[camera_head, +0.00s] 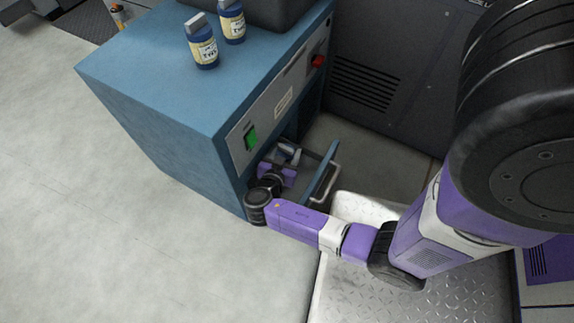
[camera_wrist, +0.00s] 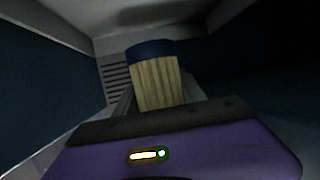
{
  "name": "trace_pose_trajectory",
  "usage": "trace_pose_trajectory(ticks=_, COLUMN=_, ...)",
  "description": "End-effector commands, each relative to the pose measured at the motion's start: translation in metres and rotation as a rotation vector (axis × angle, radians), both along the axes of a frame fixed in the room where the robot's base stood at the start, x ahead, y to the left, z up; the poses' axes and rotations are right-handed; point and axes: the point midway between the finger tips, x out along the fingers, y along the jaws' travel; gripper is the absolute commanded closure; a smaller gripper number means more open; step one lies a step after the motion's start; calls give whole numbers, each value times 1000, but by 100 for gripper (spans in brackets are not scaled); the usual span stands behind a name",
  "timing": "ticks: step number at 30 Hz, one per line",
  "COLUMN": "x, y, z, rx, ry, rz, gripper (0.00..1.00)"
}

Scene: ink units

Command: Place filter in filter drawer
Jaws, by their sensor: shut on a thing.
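The filter (camera_wrist: 156,84) is a short cylinder with a pale pleated body and a dark blue end cap. In the wrist view it stands just beyond the purple palm of my gripper (camera_wrist: 156,106), held between the fingers; its lower part is hidden. In the head view the filter (camera_head: 288,151) shows as a small white and blue shape. My gripper (camera_head: 285,161) is shut on it, inside or just over the open filter drawer (camera_head: 325,171). The drawer is pulled out of the blue cabinet's lower front. Whether the filter touches the drawer floor cannot be told.
The blue cabinet (camera_head: 150,75) has a green switch (camera_head: 251,137) and a red knob (camera_head: 318,61) above the drawer. Two blue bottles (camera_head: 203,52) stand on top. A dark vented panel (camera_head: 390,70) is behind. Cabinet walls close in around my gripper.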

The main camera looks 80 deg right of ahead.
Motion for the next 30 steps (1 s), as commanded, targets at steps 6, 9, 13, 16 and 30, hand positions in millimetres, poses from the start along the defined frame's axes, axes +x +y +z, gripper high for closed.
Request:
trace_pose_trajectory(ticks=6, x=1, y=3, z=-23, rx=2, ry=3, rz=3, gripper=97)
trace_pose_trajectory(ticks=9, x=1, y=4, z=-32, rx=3, ry=4, rz=4, gripper=97)
trace_pose_trajectory(ticks=13, x=1, y=4, z=-52, rx=3, ry=4, rz=4, gripper=97)
trace_pose_trajectory(ticks=16, x=1, y=4, z=-67, rx=2, ry=2, rz=4, gripper=97)
trace_pose_trajectory(ticks=30, x=1, y=4, z=-70, rx=3, ry=2, rz=3, gripper=43)
